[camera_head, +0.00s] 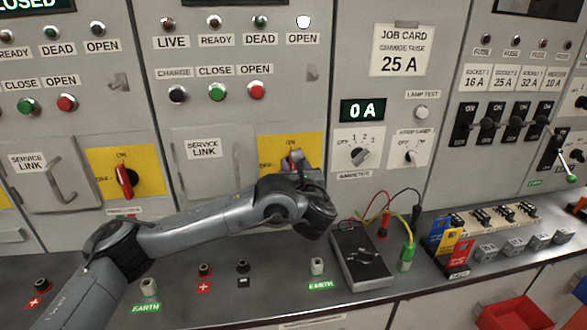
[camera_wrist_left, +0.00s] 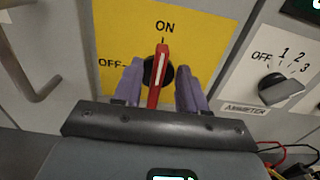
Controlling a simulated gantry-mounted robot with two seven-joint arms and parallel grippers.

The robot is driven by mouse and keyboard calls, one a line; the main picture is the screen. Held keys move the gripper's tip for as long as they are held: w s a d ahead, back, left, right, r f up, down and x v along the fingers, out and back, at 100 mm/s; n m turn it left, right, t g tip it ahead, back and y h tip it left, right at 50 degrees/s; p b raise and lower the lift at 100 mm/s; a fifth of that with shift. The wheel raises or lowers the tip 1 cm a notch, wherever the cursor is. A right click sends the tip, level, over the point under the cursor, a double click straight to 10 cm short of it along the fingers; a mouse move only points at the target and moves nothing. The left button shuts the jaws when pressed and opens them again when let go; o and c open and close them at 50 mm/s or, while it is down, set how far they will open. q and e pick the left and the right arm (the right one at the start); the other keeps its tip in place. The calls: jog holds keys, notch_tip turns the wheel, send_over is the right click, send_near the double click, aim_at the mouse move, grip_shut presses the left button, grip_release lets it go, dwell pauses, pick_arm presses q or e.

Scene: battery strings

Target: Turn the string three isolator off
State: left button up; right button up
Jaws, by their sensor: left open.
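The isolator at my left gripper has a yellow plate (camera_head: 268,147) marked ON and OFF. Its red handle (camera_wrist_left: 159,72) stands nearly upright toward ON in the left wrist view, with OFF to its left. I take it for the string three isolator, but no string number is readable. My left gripper (camera_wrist_left: 157,88) is open, with one purple finger on each side of the red handle and gaps visible between. In the head view the gripper and wrist hide most of this isolator. My right gripper is not in view.
Another red isolator (camera_head: 124,180) is on the panel to the left, also near ON. A service link handle (camera_head: 218,172) projects left of my gripper. The ammeter knob (camera_head: 360,156) is to the right. A black meter (camera_head: 362,257) with leads lies on the shelf below.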

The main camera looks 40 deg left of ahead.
pick_arm(q)
jog(key=shift+x, duration=0.9)
grip_shut()
